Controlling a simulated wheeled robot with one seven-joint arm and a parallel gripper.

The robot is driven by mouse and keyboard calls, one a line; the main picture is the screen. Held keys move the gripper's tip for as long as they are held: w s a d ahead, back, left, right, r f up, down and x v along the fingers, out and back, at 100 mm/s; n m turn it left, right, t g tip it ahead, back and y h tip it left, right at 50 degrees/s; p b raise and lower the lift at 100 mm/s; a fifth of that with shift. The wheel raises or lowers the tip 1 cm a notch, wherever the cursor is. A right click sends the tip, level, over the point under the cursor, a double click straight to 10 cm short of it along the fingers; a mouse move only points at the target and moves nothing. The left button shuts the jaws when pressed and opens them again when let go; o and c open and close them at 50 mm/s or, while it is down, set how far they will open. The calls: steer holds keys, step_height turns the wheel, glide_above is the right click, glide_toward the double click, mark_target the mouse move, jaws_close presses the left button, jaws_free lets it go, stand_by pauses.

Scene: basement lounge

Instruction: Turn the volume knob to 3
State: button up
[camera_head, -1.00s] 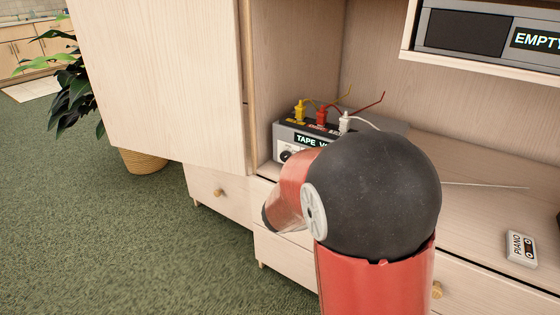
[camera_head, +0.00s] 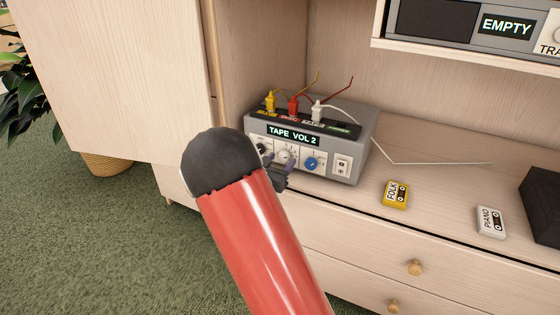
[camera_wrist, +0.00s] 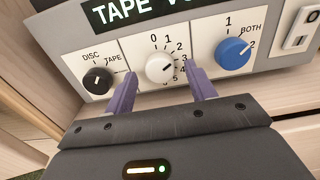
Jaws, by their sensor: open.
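The white volume knob (camera_wrist: 160,67) is in the middle of the grey amplifier's front panel, with a number scale around its right side. It also shows in the head view (camera_head: 284,156). The amplifier's display (camera_head: 293,135) reads "TAPE VOL 2". My gripper (camera_wrist: 163,84) is open, its two purple fingers pointing at the panel, one on each side below the white knob. The knob lies between the fingers' directions, and I see no finger closed on it. In the head view my arm hides part of the gripper (camera_head: 278,172).
A black disc/tape knob (camera_wrist: 97,81) sits left of the white knob and a blue knob (camera_wrist: 233,53) right of it. A switch (camera_head: 342,165) is farther right. Coloured plugs and cables top the amplifier (camera_head: 358,145).

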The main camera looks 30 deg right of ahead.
steer(key=shift+w+d, duration=0.2)
steer(key=c, duration=1)
steer(key=shift+o, duration=0.2)
steer(key=shift+f+b, duration=0.1)
steer(key=shift+b, duration=0.3)
